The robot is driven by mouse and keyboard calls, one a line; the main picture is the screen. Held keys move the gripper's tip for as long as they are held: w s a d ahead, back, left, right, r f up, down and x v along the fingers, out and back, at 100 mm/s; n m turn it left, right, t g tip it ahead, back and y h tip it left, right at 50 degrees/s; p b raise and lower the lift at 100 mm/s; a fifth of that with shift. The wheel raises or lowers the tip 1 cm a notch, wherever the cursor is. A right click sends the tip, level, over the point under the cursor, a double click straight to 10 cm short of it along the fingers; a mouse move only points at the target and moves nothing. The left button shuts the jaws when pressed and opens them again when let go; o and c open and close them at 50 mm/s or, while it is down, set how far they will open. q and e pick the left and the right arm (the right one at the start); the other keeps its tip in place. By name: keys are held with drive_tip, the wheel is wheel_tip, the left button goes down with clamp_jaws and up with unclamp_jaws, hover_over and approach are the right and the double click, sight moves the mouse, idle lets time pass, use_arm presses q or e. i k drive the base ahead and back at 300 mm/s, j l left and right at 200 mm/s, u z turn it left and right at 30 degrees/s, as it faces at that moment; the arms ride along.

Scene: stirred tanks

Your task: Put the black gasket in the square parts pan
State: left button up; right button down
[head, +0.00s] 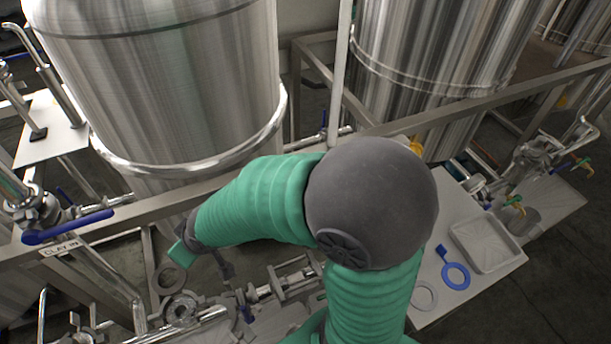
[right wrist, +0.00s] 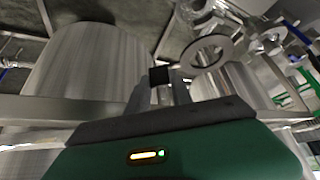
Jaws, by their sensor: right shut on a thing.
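My right gripper (right wrist: 160,84) is shut on a small dark piece, the black gasket (right wrist: 159,75), which shows as a black square between the fingertips in the right wrist view. The rest of its shape cannot be made out there. In the head view my right arm bends across the middle and its hand is at the left, above the pipework; the gasket cannot be clearly told there. The square parts pan (head: 486,246), shallow and pale grey, lies on the bench at the right, well away from the hand, and looks empty. My left gripper is out of view.
A blue gasket (head: 455,275) and a pale ring (head: 433,297) lie beside the pan on the white bench (head: 450,212). Steel tanks (head: 165,80) stand behind a metal rail. Valves and pipes (head: 180,308) crowd the lower left. A grey ring (right wrist: 222,42) shows in the right wrist view.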

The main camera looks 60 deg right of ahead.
sight(489, 251)
drive_tip(key=k+z, duration=0.35)
drive_tip(key=k+l+z, duration=0.15)
drive_tip(key=k+z, duration=0.2)
drive_tip(key=k+l+z, duration=0.35)
drive_tip(key=i+z, duration=0.2)
drive_tip(key=z, duration=0.15)
drive_tip(key=i+j+z, duration=0.15)
drive_tip(key=z, duration=0.25)
drive_tip(key=i+j+z, duration=0.15)
drive_tip(key=z, duration=0.2)
